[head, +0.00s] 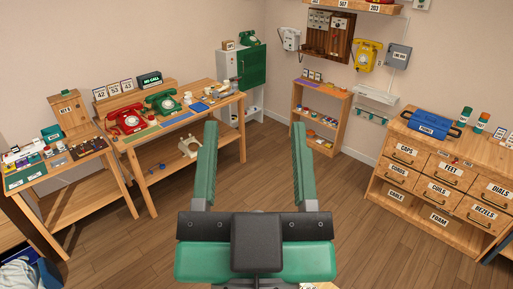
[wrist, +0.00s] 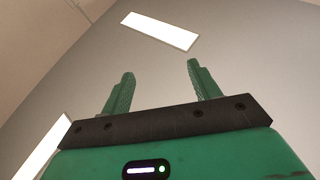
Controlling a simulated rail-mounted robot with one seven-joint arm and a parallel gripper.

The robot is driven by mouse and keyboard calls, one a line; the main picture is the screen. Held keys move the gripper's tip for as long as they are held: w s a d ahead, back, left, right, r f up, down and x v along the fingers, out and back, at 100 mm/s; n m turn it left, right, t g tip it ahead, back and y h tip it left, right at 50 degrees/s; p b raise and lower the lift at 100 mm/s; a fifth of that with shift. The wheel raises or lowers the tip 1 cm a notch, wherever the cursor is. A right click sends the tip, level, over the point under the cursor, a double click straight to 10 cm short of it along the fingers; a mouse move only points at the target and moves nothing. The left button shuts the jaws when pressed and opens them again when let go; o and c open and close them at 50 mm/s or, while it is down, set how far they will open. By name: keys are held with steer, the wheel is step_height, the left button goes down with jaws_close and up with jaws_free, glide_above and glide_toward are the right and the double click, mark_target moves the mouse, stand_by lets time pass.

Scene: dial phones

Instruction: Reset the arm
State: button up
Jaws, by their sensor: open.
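My gripper (head: 252,165) is in the lower middle of the head view, with its two green fingers spread wide and nothing between them. It is raised in front of the camera, above the wooden floor (head: 265,128), apart from all furniture. In the wrist view my gripper (wrist: 158,85) points up toward the pale ceiling and a lit ceiling panel (wrist: 160,31), again with empty space between the fingers. The rest of my arm is mostly hidden behind the gripper body.
A wooden bench (head: 205,115) on the left bears a red phone (head: 125,120) and a green phone (head: 161,102). A yellow phone (head: 366,54) hangs at the back. The middle floor is clear.

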steer(key=shift+s+d+r+t, duration=0.1)
steer(key=shift+s+r+t, duration=0.5)
steer(key=shift+s+r, duration=0.6)
step_height(320, 180, up, 16)
steer(key=p, duration=1.5)
steer(key=shift+f, duration=0.25)
